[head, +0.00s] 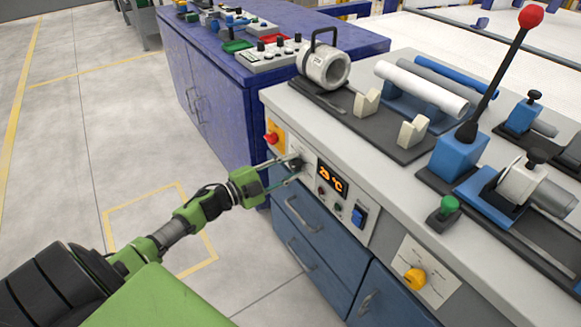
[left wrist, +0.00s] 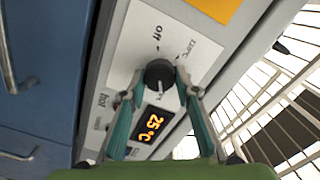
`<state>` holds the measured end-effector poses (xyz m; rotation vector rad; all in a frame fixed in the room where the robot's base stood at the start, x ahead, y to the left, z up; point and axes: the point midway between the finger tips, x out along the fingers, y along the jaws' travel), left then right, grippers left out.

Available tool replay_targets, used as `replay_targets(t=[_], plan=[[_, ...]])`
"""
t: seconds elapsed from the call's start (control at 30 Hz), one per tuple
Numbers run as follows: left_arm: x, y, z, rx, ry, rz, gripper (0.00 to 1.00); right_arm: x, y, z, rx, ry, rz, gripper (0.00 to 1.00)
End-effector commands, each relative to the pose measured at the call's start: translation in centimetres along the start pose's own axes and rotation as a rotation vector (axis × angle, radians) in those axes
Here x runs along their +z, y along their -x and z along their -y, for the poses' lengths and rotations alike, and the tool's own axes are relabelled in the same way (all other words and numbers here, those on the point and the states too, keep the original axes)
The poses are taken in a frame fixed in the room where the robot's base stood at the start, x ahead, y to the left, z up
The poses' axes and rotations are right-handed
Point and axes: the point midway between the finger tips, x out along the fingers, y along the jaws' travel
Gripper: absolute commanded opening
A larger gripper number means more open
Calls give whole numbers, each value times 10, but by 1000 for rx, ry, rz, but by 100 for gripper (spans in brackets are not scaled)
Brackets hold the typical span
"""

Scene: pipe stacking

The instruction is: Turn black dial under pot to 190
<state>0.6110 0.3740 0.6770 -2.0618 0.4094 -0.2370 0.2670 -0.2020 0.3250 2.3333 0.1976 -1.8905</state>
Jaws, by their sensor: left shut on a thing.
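The black dial (left wrist: 158,72) sits on a white panel marked "off" and with a small temperature mark that is hard to read. The left gripper (left wrist: 160,80) has its two fingers on either side of the dial, shut on it. In the head view, the left gripper (head: 292,170) reaches the cabinet front, and its fingers partly hide the dial (head: 297,160). A pale cylinder with a black handle (head: 325,66), possibly the pot, lies on the worktop above. The right gripper is not in view.
A red knob on a yellow plate (head: 271,138) is left of the dial. A blue switch (head: 358,216) and yellow knob (head: 414,279) are to the right. Drawers with handles (head: 305,216) lie below. The floor at left is clear.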

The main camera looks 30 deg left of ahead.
Motion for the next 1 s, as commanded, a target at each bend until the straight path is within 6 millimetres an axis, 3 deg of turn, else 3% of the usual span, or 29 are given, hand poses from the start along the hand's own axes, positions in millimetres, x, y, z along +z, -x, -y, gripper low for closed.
replay_targets(t=[0.17,0.2,0.23,0.67,1.0], plan=[[0,1,-2,3,1,0,7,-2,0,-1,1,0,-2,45],[0,1,-2,3,2,0,39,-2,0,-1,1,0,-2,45],[0,1,-2,3,2,0,45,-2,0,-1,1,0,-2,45],[1,6,-1,2,2,2,45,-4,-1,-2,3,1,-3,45],[1,67,-3,5,3,3,45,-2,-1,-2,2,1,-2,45]])
